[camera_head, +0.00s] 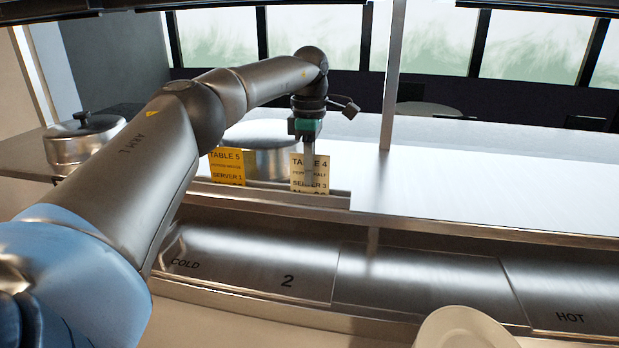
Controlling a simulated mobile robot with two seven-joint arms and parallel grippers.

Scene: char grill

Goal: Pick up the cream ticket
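The cream ticket (323,175) stands upright in a metal ticket rail (270,195) on the raised shelf. It reads TABLE 4 and SERVER 3. My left gripper (309,178) points down at this ticket, and its fingers cover the middle of it. The fingers show as one narrow bar, so I cannot tell whether they are open or shut, or whether they touch the ticket. A yellow ticket (227,167) reading TABLE 5 and SERVER 1 stands to the left in the same rail. My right gripper is not in view.
A lidded metal pot (82,145) stands at the left of the shelf. Another round metal pot (262,160) is behind the tickets. A metal post (393,80) rises right of the gripper. The shelf's right side is clear. A pale round item (465,330) is at the bottom.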

